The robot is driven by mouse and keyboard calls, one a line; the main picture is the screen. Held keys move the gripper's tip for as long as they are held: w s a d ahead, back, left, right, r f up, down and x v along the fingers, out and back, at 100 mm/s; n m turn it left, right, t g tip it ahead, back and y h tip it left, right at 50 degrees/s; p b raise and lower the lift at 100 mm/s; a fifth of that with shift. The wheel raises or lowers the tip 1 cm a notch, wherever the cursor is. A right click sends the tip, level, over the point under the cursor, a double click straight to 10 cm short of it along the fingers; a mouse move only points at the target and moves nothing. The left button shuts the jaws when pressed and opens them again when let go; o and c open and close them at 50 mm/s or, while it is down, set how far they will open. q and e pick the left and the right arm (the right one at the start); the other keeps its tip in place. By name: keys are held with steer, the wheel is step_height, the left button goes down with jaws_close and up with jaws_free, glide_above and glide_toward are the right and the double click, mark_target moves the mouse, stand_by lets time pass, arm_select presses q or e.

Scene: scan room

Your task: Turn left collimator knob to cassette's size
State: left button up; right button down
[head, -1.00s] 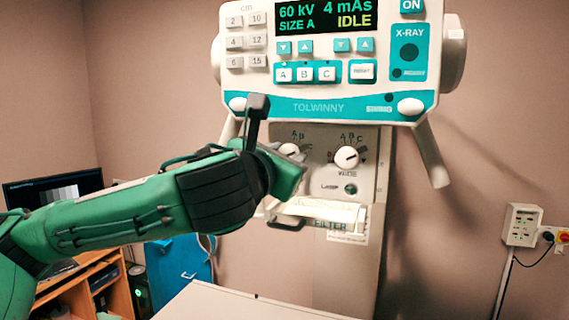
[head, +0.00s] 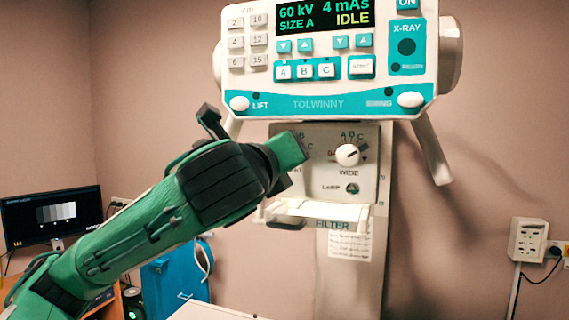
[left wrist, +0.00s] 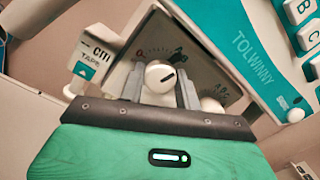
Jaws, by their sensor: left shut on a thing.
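The left collimator knob (left wrist: 160,77) is white and round with a dark pointer line. In the left wrist view its line slants up and right, toward the A and B side of its dial; I cannot tell the exact mark. My left gripper (left wrist: 160,88) is shut on this knob, one grey finger on each side. In the head view my left gripper (head: 291,152) hides the knob and much of its dial. The console display (head: 325,15) reads 60 kV, 4 mAs, SIZE A, IDLE. No cassette is visible. My right gripper is out of view.
The right knob (head: 347,155), labelled WIDE, sits close beside my gripper. A lamp button (head: 352,188) and a white filter tray (head: 325,211) are below. The console's right handle (head: 432,150) hangs at the side. A monitor (head: 52,214) stands far left.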

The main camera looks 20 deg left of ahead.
arm_select(q)
steer(key=shift+n+b, duration=0.35)
steer(key=shift+n, duration=0.45)
steer(key=shift+r, duration=0.1)
steer(key=o, duration=1)
steer(key=shift+w, duration=0.1)
steer(key=shift+s+b, duration=0.3)
steer(key=shift+s, duration=0.25)
steer(key=s+b, duration=0.1)
steer(key=s, duration=0.3)
steer(key=s+b, duration=0.2)
steer(key=s, duration=0.2)
steer(key=s+f+b, duration=0.1)
steer(key=s, duration=0.3)
steer(key=shift+s+a, duration=0.3)
steer(key=shift+s, duration=0.1)
